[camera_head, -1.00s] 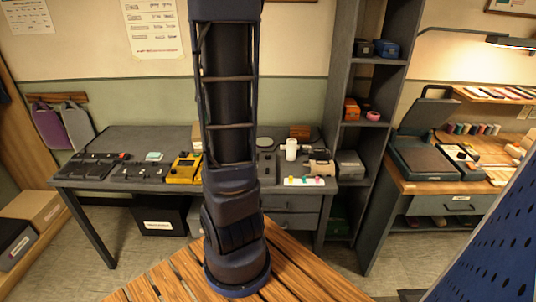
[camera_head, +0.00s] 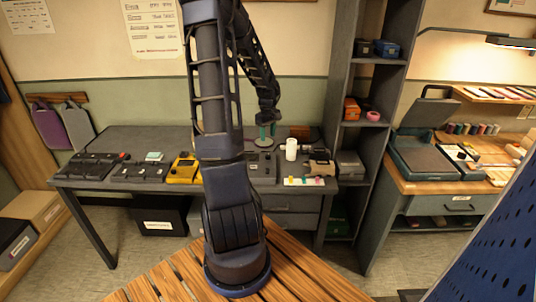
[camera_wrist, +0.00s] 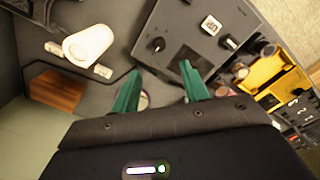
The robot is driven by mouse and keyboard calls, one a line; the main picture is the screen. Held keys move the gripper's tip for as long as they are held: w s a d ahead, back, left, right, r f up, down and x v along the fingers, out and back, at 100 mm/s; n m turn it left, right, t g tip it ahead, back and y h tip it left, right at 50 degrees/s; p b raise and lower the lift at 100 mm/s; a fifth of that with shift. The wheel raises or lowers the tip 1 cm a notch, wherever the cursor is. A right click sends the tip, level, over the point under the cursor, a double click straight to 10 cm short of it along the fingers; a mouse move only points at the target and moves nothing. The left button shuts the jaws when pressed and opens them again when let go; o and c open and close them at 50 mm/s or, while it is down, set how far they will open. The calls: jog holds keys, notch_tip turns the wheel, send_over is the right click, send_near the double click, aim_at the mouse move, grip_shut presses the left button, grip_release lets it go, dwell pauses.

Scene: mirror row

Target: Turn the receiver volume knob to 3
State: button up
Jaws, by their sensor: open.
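A grey box with a black knob is likely the receiver (camera_wrist: 190,18); in the head view it stands on the grey desk behind my arm (camera_head: 262,168). Its black knob (camera_wrist: 157,44) sits near one edge, beside a dark panel, a white button and a small switch. Any scale marks around the knob are too small to read. My gripper (camera_wrist: 160,67) is open and empty, its two green fingers apart, with the knob just beyond the fingertips in the wrist view. In the head view my gripper (camera_head: 266,132) hangs above the back of the desk.
A yellow device (camera_head: 184,170) stands left of the grey box, with black devices (camera_head: 95,166) farther left. A white cylinder (camera_head: 291,149) and a tan object (camera_head: 319,167) stand to the right. A wooden block (camera_wrist: 57,90) lies at the back. A tall shelf (camera_head: 352,150) bounds the right.

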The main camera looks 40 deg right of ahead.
aim_at(268, 155)
notch_tip(268, 155, down, 11)
jog(key=shift+d+r, duration=0.1)
dwell(0.5)
grip_shut()
